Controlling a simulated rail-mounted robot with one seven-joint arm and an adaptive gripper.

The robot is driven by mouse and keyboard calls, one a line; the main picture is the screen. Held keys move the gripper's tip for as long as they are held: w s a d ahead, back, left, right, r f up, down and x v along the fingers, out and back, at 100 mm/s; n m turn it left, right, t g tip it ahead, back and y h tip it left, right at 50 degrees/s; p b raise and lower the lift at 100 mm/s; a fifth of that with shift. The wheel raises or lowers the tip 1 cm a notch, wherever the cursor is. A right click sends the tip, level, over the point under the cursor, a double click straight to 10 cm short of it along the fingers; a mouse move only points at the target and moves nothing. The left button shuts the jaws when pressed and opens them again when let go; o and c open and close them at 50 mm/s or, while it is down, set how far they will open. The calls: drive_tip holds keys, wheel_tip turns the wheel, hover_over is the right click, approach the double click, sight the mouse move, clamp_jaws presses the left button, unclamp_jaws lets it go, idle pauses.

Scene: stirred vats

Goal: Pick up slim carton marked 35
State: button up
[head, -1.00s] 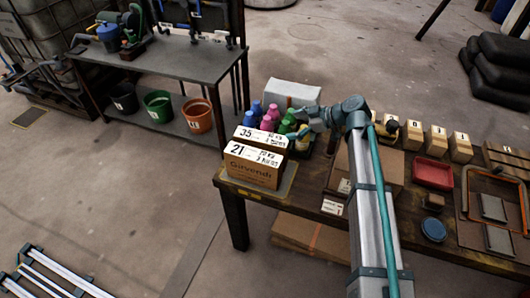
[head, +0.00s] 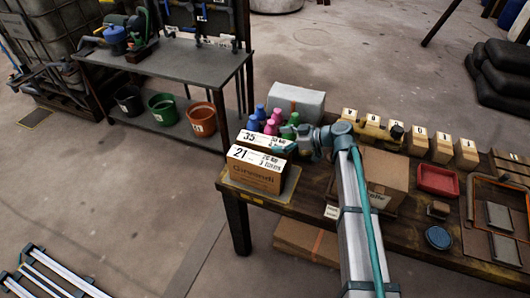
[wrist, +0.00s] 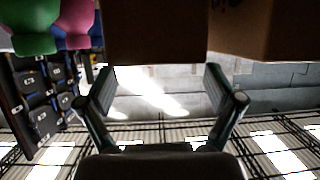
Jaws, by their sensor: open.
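The slim carton marked 35 (head: 262,138) stands upright at the table's left end, behind the carton marked 21 (head: 254,172), which hides most of its front. My gripper (head: 282,147) is at the right end of the carton marked 35 in the head view, partly covering it. In the wrist view, which looks upside down, my gripper (wrist: 160,88) is open and empty. A brown carton face (wrist: 155,32), apparently the carton marked 35, is ahead between the fingers' lines. Another brown carton (wrist: 265,30), apparently the one marked 21, is beside it. Contact cannot be told.
Coloured bottles (head: 273,124) stand close behind the carton; a green bottle (wrist: 30,30) shows in the wrist view. A grey-white box (head: 297,99) is behind them. A larger brown carton (head: 385,175) stands to the right, near my arm.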

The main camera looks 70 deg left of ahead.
sight(267, 141)
drive_tip(key=p+x, duration=0.1)
drive_tip(key=x, duration=0.3)
drive_tip(key=shift+a+f+p, duration=0.1)
drive_tip(key=shift+f+p, duration=0.1)
drive_tip(key=shift+p, duration=0.15)
drive_tip(key=shift+c, duration=0.4)
clamp_jaws()
